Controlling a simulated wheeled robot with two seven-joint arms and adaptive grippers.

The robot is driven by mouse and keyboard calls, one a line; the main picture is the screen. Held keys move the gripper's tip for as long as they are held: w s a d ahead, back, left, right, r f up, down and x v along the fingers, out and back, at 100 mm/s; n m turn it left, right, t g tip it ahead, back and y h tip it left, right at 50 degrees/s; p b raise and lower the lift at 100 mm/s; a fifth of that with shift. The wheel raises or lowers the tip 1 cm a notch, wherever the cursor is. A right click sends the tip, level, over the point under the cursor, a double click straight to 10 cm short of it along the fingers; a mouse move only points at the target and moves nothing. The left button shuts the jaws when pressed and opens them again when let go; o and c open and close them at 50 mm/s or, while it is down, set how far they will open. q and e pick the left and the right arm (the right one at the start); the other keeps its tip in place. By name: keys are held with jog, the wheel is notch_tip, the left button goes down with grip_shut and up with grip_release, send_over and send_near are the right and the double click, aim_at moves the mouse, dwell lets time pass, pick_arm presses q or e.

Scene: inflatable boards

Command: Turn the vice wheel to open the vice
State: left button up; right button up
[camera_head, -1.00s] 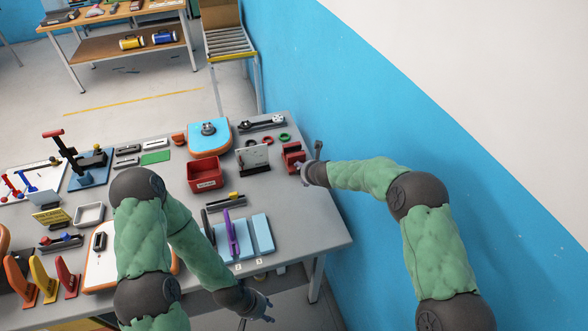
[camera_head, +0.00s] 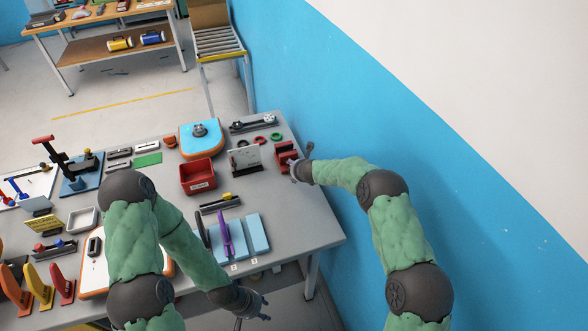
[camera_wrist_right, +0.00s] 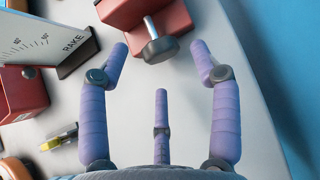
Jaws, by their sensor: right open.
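The red vice (camera_head: 286,155) stands near the right edge of the workbench. In the right wrist view its red body (camera_wrist_right: 150,14) is at the top, with a metal shaft ending in a dark, round wheel (camera_wrist_right: 160,49). My right gripper (camera_head: 301,164) is beside the vice in the head view. In the wrist view my right gripper (camera_wrist_right: 160,58) is open, its purple fingers spread to both sides of the wheel, with a third finger below. I see no clear contact. My left gripper (camera_head: 262,307) is open and empty, low by the bench's front edge.
A small panel marked RAKE (camera_wrist_right: 68,40) stands just left of the vice, and a red bin (camera_head: 198,176) is farther left. Light blue boards (camera_head: 257,232) lie nearer the front. The blue wall (camera_head: 400,130) is close on the right.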

jog(key=shift+p+x, duration=0.5)
jog(key=shift+x, duration=1.15)
jog(key=shift+c, duration=0.3)
jog(key=c, duration=1.1)
